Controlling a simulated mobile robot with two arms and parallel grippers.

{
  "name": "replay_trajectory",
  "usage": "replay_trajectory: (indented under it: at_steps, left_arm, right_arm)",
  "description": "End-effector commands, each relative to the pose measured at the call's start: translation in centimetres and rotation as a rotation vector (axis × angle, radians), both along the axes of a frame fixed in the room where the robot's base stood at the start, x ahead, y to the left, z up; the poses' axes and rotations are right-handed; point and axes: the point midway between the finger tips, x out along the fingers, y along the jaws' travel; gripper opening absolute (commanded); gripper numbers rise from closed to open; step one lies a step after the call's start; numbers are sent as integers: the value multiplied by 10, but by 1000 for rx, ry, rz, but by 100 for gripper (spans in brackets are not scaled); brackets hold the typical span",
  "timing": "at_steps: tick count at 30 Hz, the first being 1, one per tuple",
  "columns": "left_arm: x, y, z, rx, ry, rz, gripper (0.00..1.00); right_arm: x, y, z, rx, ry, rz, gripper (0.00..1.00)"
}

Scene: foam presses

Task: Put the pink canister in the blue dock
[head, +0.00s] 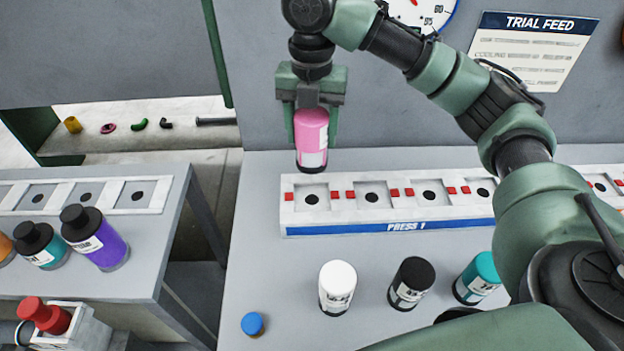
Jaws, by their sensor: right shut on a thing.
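The pink canister (311,134) has a white label and a dark base. My right gripper (311,120) is shut on it and holds it upright, pointing down. The canister hangs above and behind the leftmost socket of the dock (310,229), a white rack with a blue front strip reading PRESS 1. It looks clear of the rack, though the gap is hard to judge. The sockets that show have dark round holes and red marks beside them, and look empty. My right arm hides part of the dock. My left gripper is not in view.
A white canister (337,287), a black canister (410,284) and a teal canister (476,278) stand before the dock. A blue cap (252,324) lies at front left. A left table holds another white rack (84,195), purple canister (95,238) and others. A gap separates the tables.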

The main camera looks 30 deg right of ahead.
Motion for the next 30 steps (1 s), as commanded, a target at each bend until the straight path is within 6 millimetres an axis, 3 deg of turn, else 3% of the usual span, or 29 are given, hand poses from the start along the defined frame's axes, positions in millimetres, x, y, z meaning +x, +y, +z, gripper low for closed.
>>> replay_trajectory:
  at_steps: [3, 9, 14, 21, 30]
  left_arm:
    - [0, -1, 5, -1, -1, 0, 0]
    - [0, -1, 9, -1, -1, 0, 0]
    - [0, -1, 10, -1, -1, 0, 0]
    - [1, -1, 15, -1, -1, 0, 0]
    - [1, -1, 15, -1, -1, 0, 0]
  right_arm:
    - [-1, -1, -30, -2, 3, -3, 6]
    - [-1, 0, -68, 0, 0, -1, 6]
    - [0, 0, -80, 0, -1, -2, 6]
    - [-1, -1, -114, -1, 1, -3, 6]
    - [0, -1, -119, 0, -4, -2, 6]
